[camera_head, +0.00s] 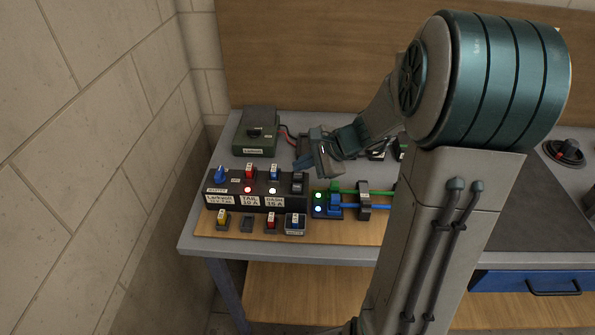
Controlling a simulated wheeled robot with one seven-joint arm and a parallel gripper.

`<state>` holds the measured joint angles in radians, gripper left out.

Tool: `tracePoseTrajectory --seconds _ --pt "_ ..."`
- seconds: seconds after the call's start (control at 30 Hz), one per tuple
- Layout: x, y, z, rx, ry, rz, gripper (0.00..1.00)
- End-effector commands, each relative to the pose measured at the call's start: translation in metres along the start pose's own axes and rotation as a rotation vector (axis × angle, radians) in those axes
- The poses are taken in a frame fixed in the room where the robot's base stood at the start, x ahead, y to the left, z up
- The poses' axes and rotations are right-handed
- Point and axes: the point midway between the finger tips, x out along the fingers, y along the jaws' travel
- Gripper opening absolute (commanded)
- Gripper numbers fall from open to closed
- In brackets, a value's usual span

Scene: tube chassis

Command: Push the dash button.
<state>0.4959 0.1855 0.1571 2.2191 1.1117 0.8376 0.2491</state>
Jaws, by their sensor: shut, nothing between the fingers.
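A black control box (257,205) sits on the left part of the bench. It has white labels that read TAIL 10 A and DASH 15 A. Above the DASH label is a small round white light or button (273,190), lit, with a blue piece (273,173) behind it. I cannot tell which of these is the dash button. My gripper (304,163) is shut and empty, behind and to the right of the DASH column, above the bench and apart from the box.
A green box (256,132) stands behind the control box. Green and blue tubes (370,193) run to the right from a blue block. Small coloured pieces (271,220) sit in front of the box. A wall (110,130) bounds the left side. My arm hides the bench's middle.

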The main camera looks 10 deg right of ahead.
Motion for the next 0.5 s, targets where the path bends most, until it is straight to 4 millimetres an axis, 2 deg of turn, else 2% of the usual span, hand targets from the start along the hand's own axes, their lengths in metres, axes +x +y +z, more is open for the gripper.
tracePoseTrajectory --seconds 0.33,0.5 --pt "-0.002 -0.002 0.001 0.0 0.0 0.0 0.0" --pt "-0.011 -0.008 0.008 -0.001 0.0 -0.001 0.0"
